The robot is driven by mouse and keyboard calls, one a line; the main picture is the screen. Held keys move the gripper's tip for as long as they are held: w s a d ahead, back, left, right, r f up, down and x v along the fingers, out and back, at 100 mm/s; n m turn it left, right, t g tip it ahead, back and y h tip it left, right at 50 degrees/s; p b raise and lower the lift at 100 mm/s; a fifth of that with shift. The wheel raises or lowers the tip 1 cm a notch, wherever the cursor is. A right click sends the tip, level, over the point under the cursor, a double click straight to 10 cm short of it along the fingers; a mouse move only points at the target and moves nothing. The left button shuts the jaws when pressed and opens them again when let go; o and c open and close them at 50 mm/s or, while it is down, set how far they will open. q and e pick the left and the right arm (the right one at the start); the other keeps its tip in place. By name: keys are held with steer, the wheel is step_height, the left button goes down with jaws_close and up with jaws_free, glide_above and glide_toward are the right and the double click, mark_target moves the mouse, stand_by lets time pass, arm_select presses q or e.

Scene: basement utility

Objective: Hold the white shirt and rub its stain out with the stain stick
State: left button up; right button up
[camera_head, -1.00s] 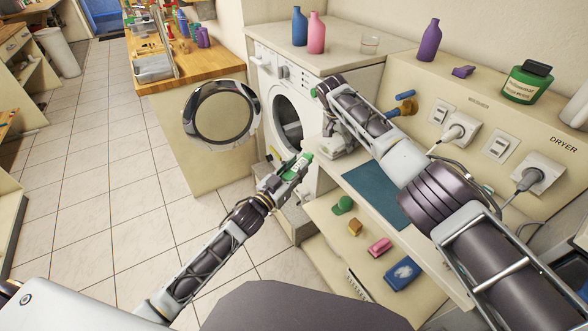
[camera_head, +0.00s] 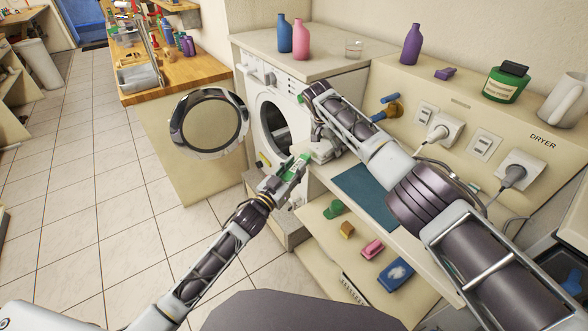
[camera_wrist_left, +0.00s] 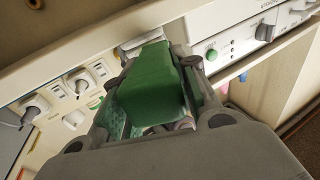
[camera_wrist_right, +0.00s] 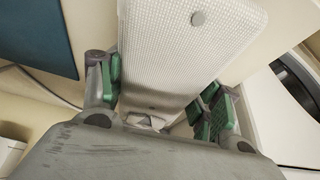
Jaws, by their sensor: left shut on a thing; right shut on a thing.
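My left gripper (camera_head: 297,166) is in front of the washing machine and shut on a green block, seen large between its fingers in the left wrist view, which looks like the stain stick (camera_wrist_left: 150,92). My right gripper (camera_wrist_right: 160,90) is shut on a white, finely textured piece with a round grey button-like spot, apparently the white shirt (camera_wrist_right: 190,45). In the head view my right arm covers most of it, and only a pale part shows beside the left gripper. The two grippers are close together. I cannot see a stain, nor tell whether stick and shirt touch.
The washing machine (camera_head: 262,78) has its round door (camera_head: 209,122) swung open. Below my right arm are a teal mat (camera_head: 366,193) and a shelf with a blue box (camera_head: 396,274), a pink block (camera_head: 372,249) and other small items. Tiled floor (camera_head: 80,190) lies open at left.

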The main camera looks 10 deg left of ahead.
arm_select(q)
steer(key=shift+w+d, duration=0.35)
steer(key=shift+w, duration=0.05)
stand_by(2.0)
steer(key=shift+d, duration=0.1)
steer(key=shift+s+d, duration=0.4)
steer(key=shift+s, duration=0.05)
steer(key=shift+w+a, duration=0.1)
steer(key=shift+a, duration=0.05)
stand_by(0.3)
steer(key=shift+w+a, duration=0.65)
steer(key=shift+a, duration=0.25)
steer(key=shift+s+d, duration=0.75)
steer(key=shift+d, duration=0.2)
